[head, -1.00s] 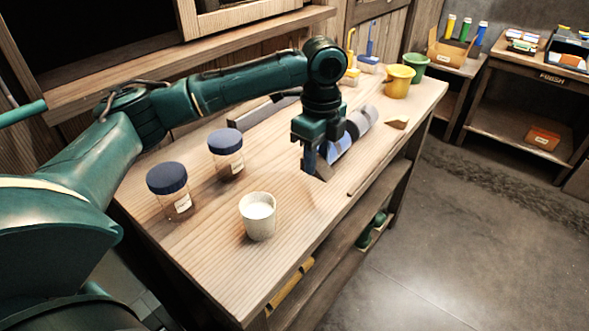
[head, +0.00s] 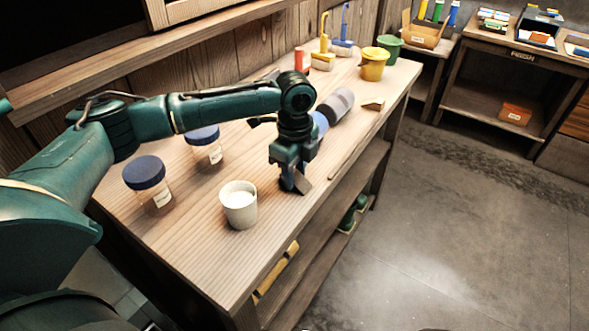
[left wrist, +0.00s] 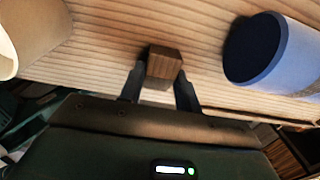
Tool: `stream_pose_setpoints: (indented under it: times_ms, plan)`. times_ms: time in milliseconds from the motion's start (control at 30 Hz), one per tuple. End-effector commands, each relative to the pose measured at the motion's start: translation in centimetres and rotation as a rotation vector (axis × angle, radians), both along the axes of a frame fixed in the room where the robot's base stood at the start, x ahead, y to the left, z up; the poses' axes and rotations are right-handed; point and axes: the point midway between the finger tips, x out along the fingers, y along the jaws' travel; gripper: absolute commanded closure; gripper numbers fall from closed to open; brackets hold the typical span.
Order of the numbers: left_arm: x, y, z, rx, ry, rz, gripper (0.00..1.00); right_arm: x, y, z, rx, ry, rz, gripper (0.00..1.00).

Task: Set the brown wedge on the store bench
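The brown wedge (head: 304,186) is between the fingers of my left gripper (head: 292,183), near the front edge of the wooden workbench (head: 190,255). In the left wrist view the brown wedge (left wrist: 164,63) shows as a dark wooden block with a finger on each side. My left gripper (left wrist: 160,85) is shut on it, pointing down; I cannot tell how far the wedge is above the bench top. My right gripper is not in view. I cannot read a store label on any bench.
A white cup (head: 239,212) and two blue-lidded jars (head: 147,182) stand left of the gripper. A grey-and-blue cylinder (head: 337,106) lies behind it, near a small tan wedge (head: 373,104). Other benches (head: 520,60) stand at the back right. Open floor (head: 450,230) lies right.

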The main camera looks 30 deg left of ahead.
Motion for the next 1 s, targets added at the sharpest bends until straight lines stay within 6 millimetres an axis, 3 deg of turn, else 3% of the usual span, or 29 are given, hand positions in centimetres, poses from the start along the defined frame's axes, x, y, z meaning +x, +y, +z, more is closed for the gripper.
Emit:
stream_pose_setpoints:
  times_ms: [233,567,1000]
  plan:
    - [0.0,0.0,0.0,0.0,0.0,0.0,0.46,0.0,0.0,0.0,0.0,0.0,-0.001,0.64]
    - [0.0,0.0,0.6,-0.001,-0.001,0.0,0.46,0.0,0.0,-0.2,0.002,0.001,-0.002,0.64]
    - [0.1,-0.1,9.2,-0.002,-0.003,0.0,0.46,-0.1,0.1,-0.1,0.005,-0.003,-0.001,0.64]
